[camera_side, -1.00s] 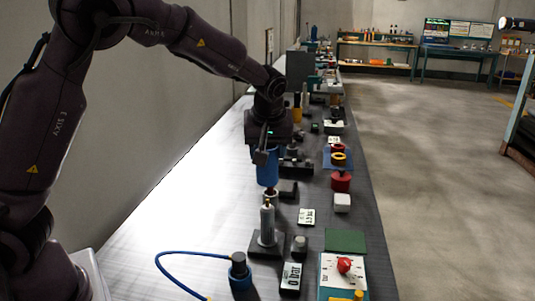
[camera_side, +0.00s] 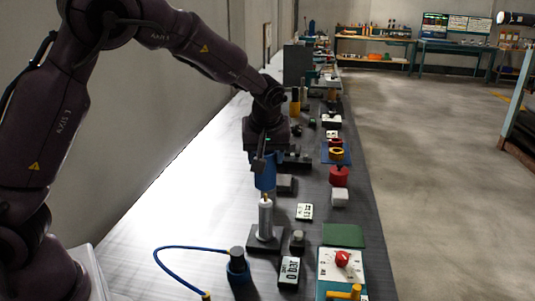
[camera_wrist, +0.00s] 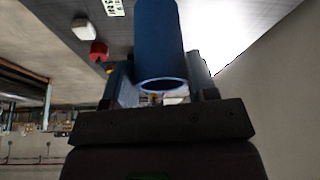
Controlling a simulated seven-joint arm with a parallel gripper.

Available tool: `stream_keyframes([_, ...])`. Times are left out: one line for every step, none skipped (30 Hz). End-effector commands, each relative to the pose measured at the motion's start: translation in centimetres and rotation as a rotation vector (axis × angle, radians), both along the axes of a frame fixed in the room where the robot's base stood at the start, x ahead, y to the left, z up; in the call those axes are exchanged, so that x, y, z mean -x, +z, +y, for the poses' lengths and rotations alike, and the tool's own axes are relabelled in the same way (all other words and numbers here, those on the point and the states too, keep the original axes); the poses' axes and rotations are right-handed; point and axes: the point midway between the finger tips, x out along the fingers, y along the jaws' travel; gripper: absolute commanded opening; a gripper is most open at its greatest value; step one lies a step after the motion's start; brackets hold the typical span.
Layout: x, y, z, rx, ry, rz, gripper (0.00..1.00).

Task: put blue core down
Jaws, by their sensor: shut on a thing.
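The blue core (camera_side: 265,176) is a hollow blue cylinder held upright in my gripper (camera_side: 260,160). In the wrist view, the core (camera_wrist: 161,45) lies between the two fingers (camera_wrist: 160,85), with its open end towards the camera. In the side view, a grey metal post (camera_side: 265,219) on a dark square base (camera_side: 263,242) stands directly below the core in the picture. The core's lower end appears close to the post's brass-coloured tip. I cannot tell whether they touch or line up in depth.
A gauge card (camera_side: 289,270), a small dark block with a knob (camera_side: 297,241), a green pad (camera_side: 343,235) and a red-knobbed control box (camera_side: 341,265) stand to the right.

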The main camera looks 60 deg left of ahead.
Motion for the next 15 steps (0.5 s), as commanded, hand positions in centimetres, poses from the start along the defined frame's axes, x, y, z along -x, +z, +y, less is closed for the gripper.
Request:
stream_keyframes([0.0, 0.1, 0.0, 0.0, 0.0, -0.001, 0.28])
stream_keyframes([0.0, 0.3, 0.0, 0.0, 0.0, -0.001, 0.28])
stream_keyframes([-0.1, 0.6, 0.0, 0.0, 0.0, -0.002, 0.28])
stream_keyframes([-0.1, 0.9, 0.0, 0.0, -0.001, -0.005, 0.28])
stream_keyframes([-0.1, 1.3, 0.0, 0.0, -0.001, -0.005, 0.28])
stream_keyframes([-0.1, 2.1, 0.0, 0.0, 0.0, -0.006, 0.28])
stream_keyframes([-0.1, 2.7, 0.0, 0.001, -0.001, -0.008, 0.28])
stream_keyframes([-0.1, 3.3, 0.0, 0.001, 0.0, -0.007, 0.28])
stream_keyframes([-0.1, 4.1, 0.0, 0.001, 0.0, -0.007, 0.28])
stream_keyframes([-0.1, 4.8, 0.0, 0.001, -0.001, -0.008, 0.28])
stream_keyframes([-0.1, 5.5, 0.0, 0.001, 0.0, -0.007, 0.28])
stream_keyframes([-0.1, 5.1, -0.5, 0.006, -0.048, 0.003, 0.28])
stream_keyframes([-0.2, 4.9, -0.8, 0.01, -0.085, 0.008, 0.28])
stream_keyframes([-0.3, 4.8, -1.2, 0.014, -0.123, 0.011, 0.28])
stream_keyframes([-0.4, 4.7, -1.6, 0.017, -0.172, 0.014, 0.28])
